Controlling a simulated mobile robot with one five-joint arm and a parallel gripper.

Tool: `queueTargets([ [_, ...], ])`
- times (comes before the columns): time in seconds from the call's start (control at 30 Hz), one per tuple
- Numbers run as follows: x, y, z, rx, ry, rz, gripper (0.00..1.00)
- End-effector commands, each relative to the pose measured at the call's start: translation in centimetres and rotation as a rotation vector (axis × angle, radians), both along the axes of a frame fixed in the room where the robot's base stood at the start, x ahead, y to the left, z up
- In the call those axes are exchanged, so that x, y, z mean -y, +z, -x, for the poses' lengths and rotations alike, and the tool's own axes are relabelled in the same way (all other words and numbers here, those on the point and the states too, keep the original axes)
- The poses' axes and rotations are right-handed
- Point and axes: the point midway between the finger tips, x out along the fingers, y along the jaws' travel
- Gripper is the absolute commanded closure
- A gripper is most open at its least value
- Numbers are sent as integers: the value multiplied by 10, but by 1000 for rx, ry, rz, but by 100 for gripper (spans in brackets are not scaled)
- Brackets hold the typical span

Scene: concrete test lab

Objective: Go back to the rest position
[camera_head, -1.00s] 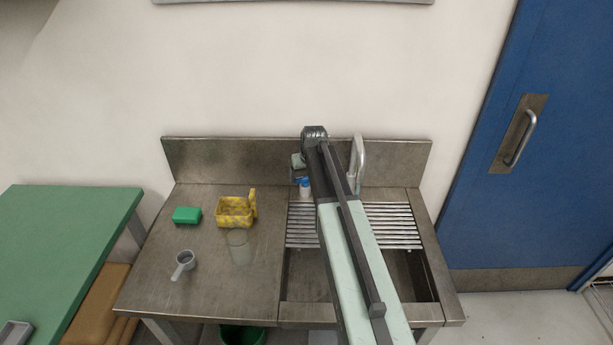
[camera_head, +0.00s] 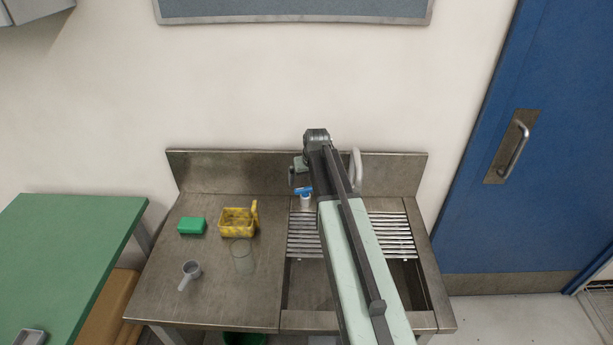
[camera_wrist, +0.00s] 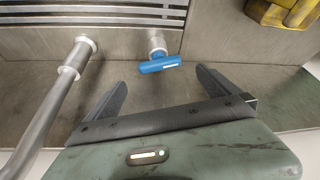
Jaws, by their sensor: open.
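My arm reaches over the steel sink unit (camera_head: 220,300) toward its back wall. My gripper (camera_head: 299,174) is small and partly hidden by my arm in the head view. In the wrist view my gripper (camera_wrist: 163,92) has its two dark fingers spread wide, with nothing between them.
A tap (camera_head: 356,168) rises close beside my gripper. On the left worktop are a green sponge (camera_head: 191,226), a yellow caddy (camera_head: 236,224), a clear glass (camera_head: 242,257) and a grey scoop (camera_head: 190,273). A green table (camera_head: 70,245) stands left, a blue door (camera_head: 530,150) right.

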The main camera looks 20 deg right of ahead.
Motion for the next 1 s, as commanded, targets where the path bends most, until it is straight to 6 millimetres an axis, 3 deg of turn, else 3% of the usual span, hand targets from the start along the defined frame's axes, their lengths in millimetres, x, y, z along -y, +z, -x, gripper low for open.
queueTargets([
  [0.07,0,10,4,0,0,0,0],
  [0.5,-2,6,3,0,2,0,0],
  [0.57,-10,2,1,0,13,0,0],
  [0.67,-49,-14,3,0,64,0,0],
  [0.77,-103,-34,41,-35,128,0,0],
  [0.83,-134,-47,79,-89,159,-3,0],
  [0.9,-154,-57,120,-153,172,-5,0],
  [1.0,-169,-65,172,-245,168,-9,0],
])
